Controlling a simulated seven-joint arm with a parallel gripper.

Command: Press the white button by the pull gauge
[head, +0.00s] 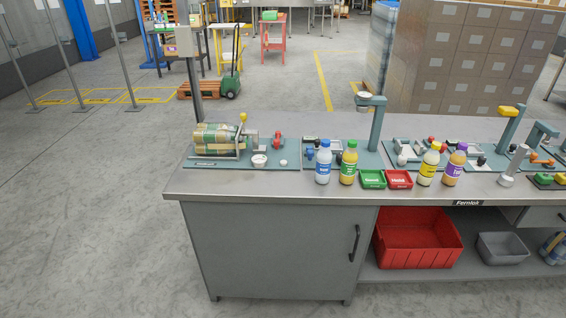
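A grey-green base plate (230,165) lies at the left end of the bench. On it are a strapped bundle (218,138), a yellow-knobbed lever device (241,128), a white round dish-like part (260,160) and a small white round button-like part (283,162). A red part (277,142) stands behind that small white part. Another white round part (402,160) shows on a plate to the right. I cannot tell for sure which device is the pull gauge; details are too small. My gripper is not in view.
Several bottles, including a blue-labelled one (323,167) and a purple one (454,166), stand along the bench front (270,187). A green tray (373,179) and a red tray (399,179) sit between them. Posts and stacked boxes (470,60) rise behind.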

